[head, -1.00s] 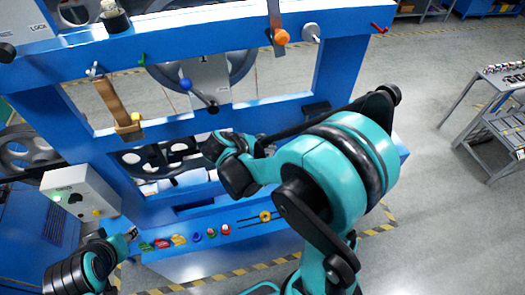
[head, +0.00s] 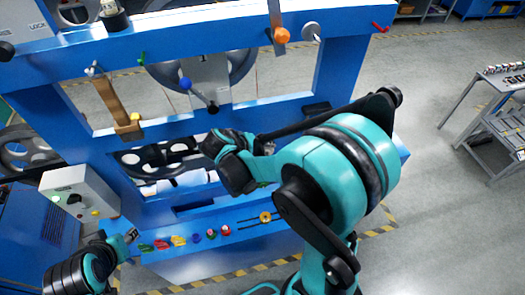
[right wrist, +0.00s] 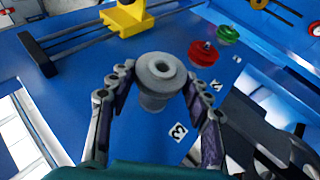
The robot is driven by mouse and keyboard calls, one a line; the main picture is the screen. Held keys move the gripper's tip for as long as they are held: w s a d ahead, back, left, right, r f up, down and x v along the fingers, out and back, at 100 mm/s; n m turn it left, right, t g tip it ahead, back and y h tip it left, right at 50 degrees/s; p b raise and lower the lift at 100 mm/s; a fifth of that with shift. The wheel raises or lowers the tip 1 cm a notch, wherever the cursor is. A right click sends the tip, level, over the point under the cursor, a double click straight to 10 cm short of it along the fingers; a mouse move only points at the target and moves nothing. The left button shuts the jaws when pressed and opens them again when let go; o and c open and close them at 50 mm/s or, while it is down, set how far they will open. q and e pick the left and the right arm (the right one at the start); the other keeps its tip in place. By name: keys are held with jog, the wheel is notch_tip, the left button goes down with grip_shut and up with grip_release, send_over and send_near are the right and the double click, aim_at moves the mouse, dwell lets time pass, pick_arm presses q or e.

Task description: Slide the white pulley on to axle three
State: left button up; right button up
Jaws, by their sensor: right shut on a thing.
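The white pulley (right wrist: 160,74) looks pale grey, with a dark hole in its top. My right gripper (right wrist: 157,77) is shut on it, one jointed finger on each side. A tag reading 3 (right wrist: 178,132) is on the blue panel just beside the pulley. Axle three itself is not visible; I cannot tell whether it is inside the pulley or hidden behind it. In the head view my right arm's wrist hides the pulley. My left gripper (head: 131,236) is small at the lower left, beside the blue stand; its finger opening is unclear.
In the right wrist view, a red pulley (right wrist: 203,54) and a green pulley (right wrist: 228,35) stand beyond the held one. A yellow block (right wrist: 127,18) on black rods is at upper left. The head view shows a blue frame (head: 70,50) and a grey control box (head: 80,190).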

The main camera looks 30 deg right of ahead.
jog(key=shift+w+d+b, duration=0.25)
jog(key=shift+w+b, duration=0.05)
jog(key=shift+w, duration=0.75)
jog(key=shift+w, duration=0.1)
dwell(0.5)
jog(key=shift+w+d+b, duration=0.2)
jog(key=shift+w+b, duration=0.15)
jog(key=shift+w, duration=0.4)
jog(key=o, duration=1.3)
jog(key=shift+w, duration=0.15)
jog(key=shift+o, duration=0.2)
